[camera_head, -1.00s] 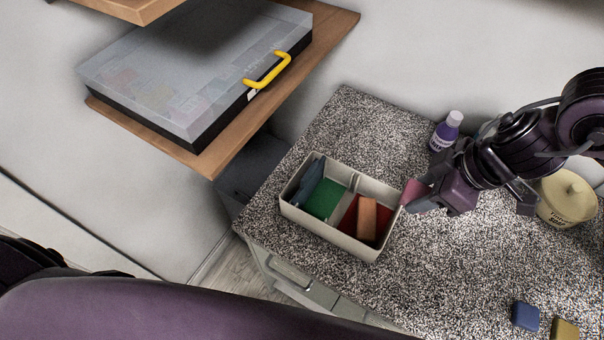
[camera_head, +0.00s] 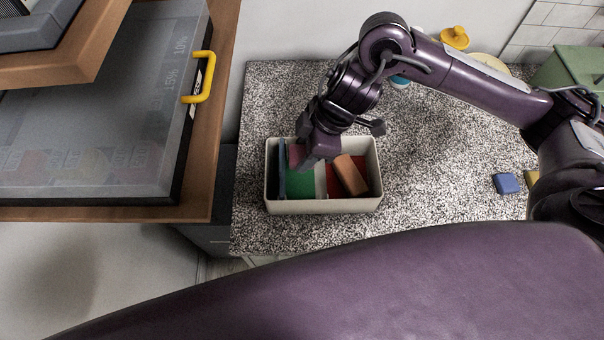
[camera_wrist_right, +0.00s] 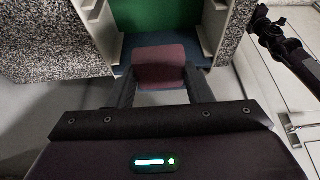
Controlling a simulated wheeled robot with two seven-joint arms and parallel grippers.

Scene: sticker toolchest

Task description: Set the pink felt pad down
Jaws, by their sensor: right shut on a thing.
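My right gripper (camera_head: 300,158) is shut on the pink felt pad (camera_head: 296,152). It is over the left compartment of the beige divided box (camera_head: 325,206), which has a green floor (camera_head: 300,185). In the right wrist view the dull pink pad (camera_wrist_right: 160,62) sits between the two fingers, in front of a dark blue piece (camera_wrist_right: 158,41) and the green floor (camera_wrist_right: 165,16). I cannot tell whether the pad touches anything. My left gripper is not in view.
A dark blue piece (camera_head: 282,172) leans at the box's left wall. An orange block (camera_head: 351,174) lies in the red-floored right compartment. A blue block (camera_head: 506,183) is on the speckled counter (camera_head: 440,150). A shelf at left holds a clear-lidded case (camera_head: 100,110) with a yellow handle.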

